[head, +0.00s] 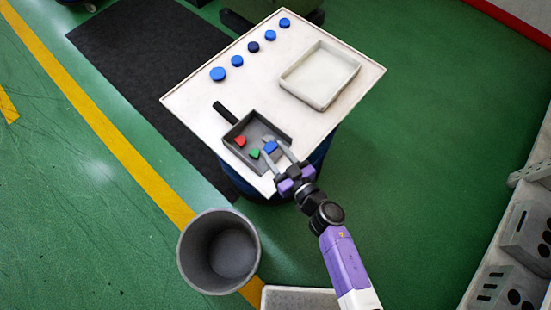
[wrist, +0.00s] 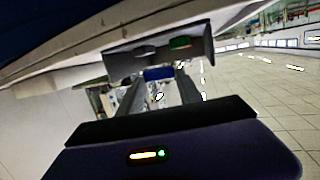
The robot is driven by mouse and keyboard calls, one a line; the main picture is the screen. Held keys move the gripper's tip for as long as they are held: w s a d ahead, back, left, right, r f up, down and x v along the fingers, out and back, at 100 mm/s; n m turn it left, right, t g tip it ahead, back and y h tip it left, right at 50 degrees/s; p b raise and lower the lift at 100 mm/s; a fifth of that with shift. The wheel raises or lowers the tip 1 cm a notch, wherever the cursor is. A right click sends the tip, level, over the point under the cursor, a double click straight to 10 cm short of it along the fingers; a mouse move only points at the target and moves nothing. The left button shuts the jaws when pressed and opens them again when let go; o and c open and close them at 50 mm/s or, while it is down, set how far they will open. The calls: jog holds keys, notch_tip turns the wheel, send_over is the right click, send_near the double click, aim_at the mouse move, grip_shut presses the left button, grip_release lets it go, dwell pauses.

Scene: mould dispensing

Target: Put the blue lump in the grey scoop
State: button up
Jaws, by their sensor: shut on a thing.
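The blue lump (head: 271,147) is between the fingertips of my gripper (head: 274,149), at the right side of the grey scoop (head: 276,131). The wrist view also shows the blue lump (wrist: 158,74) between my two fingers (wrist: 158,86). The scoop lies on the white table top with its black handle (head: 225,112) toward the upper left. A red lump (head: 240,141) and a green lump (head: 254,154) are in the scoop. I cannot tell whether the blue lump touches the scoop floor.
A cream tray (head: 320,75) sits at the right of the table top (head: 190,98). Several blue round pieces (head: 237,61) stand in a row along its far left side. A grey bin (head: 218,251) stands on the floor below the table's near corner.

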aim_at(276, 161)
jog(key=shift+f+b, duration=0.85)
jog(key=shift+f, duration=0.95)
jog(key=shift+f, duration=0.2)
jog(key=o, duration=1.3)
jog(key=shift+r, duration=0.15)
jog(key=shift+s+d+r, duration=0.1)
jog(key=shift+s+d, duration=0.05)
jog(key=shift+s, duration=0.1)
jog(key=p+v, duration=0.1)
jog(key=v, duration=1)
jog(key=shift+s+d+r+p, duration=0.1)
jog(key=shift+d+p, duration=0.1)
jog(key=shift+p, duration=0.15)
